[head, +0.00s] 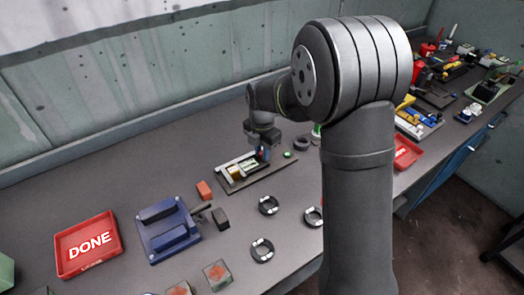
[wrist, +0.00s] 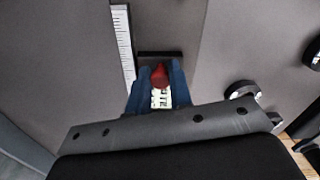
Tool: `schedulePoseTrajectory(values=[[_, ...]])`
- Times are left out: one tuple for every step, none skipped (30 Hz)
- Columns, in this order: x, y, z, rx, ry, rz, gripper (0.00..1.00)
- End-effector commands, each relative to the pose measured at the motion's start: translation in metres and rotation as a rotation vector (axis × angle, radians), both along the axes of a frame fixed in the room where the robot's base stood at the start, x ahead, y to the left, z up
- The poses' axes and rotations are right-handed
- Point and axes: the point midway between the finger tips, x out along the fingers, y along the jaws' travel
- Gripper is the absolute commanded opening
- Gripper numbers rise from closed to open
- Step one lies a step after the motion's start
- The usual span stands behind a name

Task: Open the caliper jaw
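The caliper fixture (head: 229,181) is a dark board with a pale, scaled strip, lying on the bench near the middle of the head view. In the wrist view its white ruler scale (wrist: 123,42) runs up left of centre. A red knob (wrist: 159,76) stands beside a dark crossbar (wrist: 160,54). My gripper (head: 263,154) is low over the right part of the fixture. In the wrist view the blue fingers of my gripper (wrist: 160,84) are on either side of the red knob. I cannot tell whether they press on it. The caliper jaw itself is not clear.
A red DONE tray (head: 88,262) and a blue fixture (head: 160,213) stand to the left. Black rings (head: 268,205) lie in front. A second red tray (head: 407,160) and many tools are at right.

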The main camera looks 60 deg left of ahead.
Motion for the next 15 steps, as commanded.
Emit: schedulePoseTrajectory(values=[[0.0, 0.0, 0.0, 0.0, 0.0, 0.0, 0.0], [0.0, 0.0, 0.0, 0.0, 0.0, 0.0, 0.0], [0.0, 0.0, 0.0, 0.0, 0.0, 0.0, 0.0], [0.0, 0.0, 0.0, 0.0, 0.0, 0.0, 0.0], [0.0, 0.0, 0.0, 0.0, 0.0, 0.0, 0.0], [0.001, 0.0, 0.0, 0.0, 0.0, 0.0, 0.0], [0.003, 0.0, 0.0, 0.0, 0.0, -0.001, 0.0], [0.006, 0.0, 0.0, 0.0, 0.0, -0.001, 0.0], [0.01, 0.0, 0.0, 0.0, 0.0, -0.002, 0.0], [0.015, 0.0, 0.0, 0.0, 0.0, -0.002, 0.0], [0.02, 0.0, 0.0, 0.0, 0.0, -0.003, 0.0], [0.025, 0.0, 0.0, 0.0, 0.0, -0.004, 0.0], [0.03, 0.0, 0.0, 0.0, 0.0, -0.003, 0.0], [0.033, 0.0, 0.001, 0.0, 0.0, -0.003, 0.0], [0.035, 0.0, 0.001, 0.0, 0.0, -0.002, 0.0]])
